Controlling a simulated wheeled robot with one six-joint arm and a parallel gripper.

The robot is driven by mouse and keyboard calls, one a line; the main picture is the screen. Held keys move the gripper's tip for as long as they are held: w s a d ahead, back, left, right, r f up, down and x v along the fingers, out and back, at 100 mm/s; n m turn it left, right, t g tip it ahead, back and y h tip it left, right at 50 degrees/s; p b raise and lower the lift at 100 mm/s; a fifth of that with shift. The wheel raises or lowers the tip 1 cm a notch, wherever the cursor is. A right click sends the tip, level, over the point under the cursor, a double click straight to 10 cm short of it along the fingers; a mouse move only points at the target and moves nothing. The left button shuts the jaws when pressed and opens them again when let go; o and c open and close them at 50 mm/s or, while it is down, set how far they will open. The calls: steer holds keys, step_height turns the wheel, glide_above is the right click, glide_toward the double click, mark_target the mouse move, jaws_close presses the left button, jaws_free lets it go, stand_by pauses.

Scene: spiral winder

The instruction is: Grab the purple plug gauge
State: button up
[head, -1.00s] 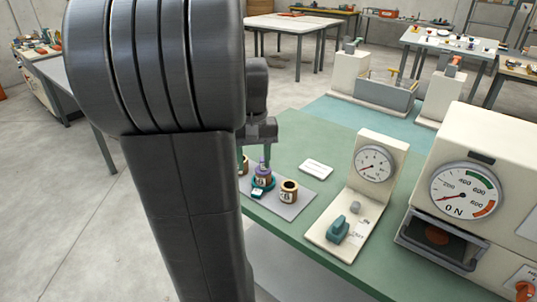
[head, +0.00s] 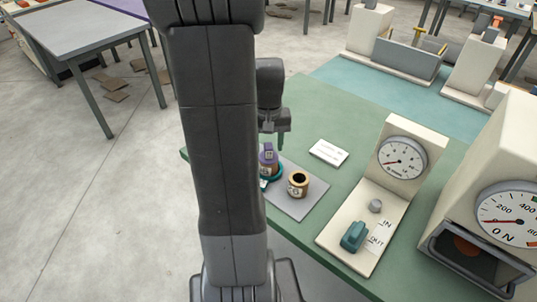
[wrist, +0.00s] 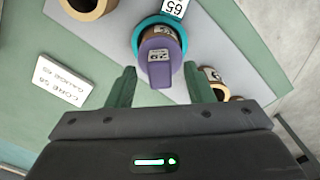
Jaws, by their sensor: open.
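The purple plug gauge (wrist: 160,52) has a flat labelled tab and stands in a teal ring base (wrist: 143,27) in the wrist view. In the head view the purple gauge (head: 268,157) shows just right of my arm, on the grey mat. My gripper (wrist: 165,90) is open, its two green fingers apart on either side of the gauge's tab and slightly short of it. Nothing is between the fingertips except the tab's near end in line with them. In the head view my gripper (head: 276,142) hangs just above the gauge, partly hidden by my arm.
A tan core (head: 298,183) stands right of the gauge on the grey mat (head: 292,208); more cores (wrist: 222,88) lie near my right finger. A white label card (head: 328,152) lies behind. A dial stand (head: 405,160) and a press-like machine (head: 510,200) stand to the right.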

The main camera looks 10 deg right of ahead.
steer(key=shift+f, duration=0.6)
jaws_close()
